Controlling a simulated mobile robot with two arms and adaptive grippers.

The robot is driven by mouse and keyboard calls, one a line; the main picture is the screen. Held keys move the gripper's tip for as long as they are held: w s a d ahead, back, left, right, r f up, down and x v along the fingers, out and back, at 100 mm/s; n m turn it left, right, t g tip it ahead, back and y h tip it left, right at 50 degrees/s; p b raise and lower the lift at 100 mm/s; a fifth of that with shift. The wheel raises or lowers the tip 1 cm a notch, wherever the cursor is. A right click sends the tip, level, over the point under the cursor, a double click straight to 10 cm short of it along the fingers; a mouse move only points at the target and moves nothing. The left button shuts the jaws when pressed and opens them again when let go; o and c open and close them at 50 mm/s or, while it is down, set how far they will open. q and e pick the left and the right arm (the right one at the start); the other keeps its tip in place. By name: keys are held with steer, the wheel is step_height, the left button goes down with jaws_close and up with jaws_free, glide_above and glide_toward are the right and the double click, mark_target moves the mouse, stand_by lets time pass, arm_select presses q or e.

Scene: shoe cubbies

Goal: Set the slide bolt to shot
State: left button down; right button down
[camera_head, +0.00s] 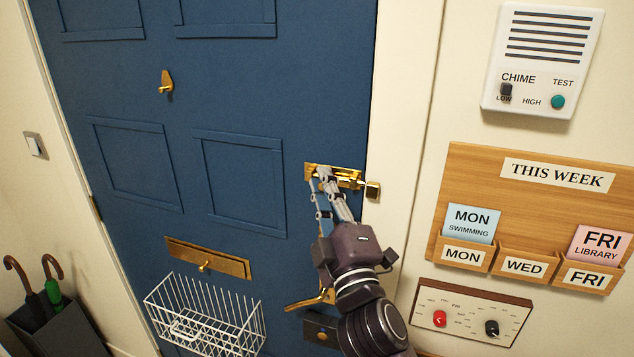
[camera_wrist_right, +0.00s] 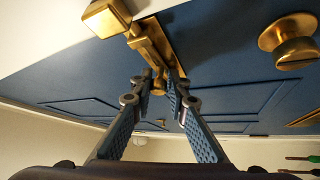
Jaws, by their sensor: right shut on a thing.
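The brass slide bolt (camera_head: 347,177) is mounted on the right edge of the blue door (camera_head: 240,100). Its brass keeper (camera_head: 372,190) sits on the white frame to the right. My right gripper (camera_head: 326,178) reaches up to the bolt, and its fingers cover part of it. In the right wrist view the fingers of my right gripper (camera_wrist_right: 160,82) are close together around the bolt's knob, which is mostly hidden between them. The bolt (camera_wrist_right: 150,45) and the keeper (camera_wrist_right: 106,18) also show there. I cannot tell whether the bar enters the keeper. My left gripper is not in view.
A brass door handle (camera_head: 309,300) lies below, left of my right arm. A white wire basket (camera_head: 205,315) hangs under the brass letter plate (camera_head: 207,258). On the right wall are a chime box (camera_head: 543,60), a wooden card rack (camera_head: 470,180) and a knob panel (camera_head: 470,312).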

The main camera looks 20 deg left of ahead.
steer(key=shift+d+r, duration=0.2)
steer(key=shift+d, duration=0.6)
steer(key=shift+s+d, duration=0.1)
steer(key=shift+d, duration=0.3)
steer(key=c, duration=2.1)
jaws_free()
steer(key=shift+o, duration=1)
steer(key=shift+d+f, duration=0.1)
steer(key=v, duration=1.2)
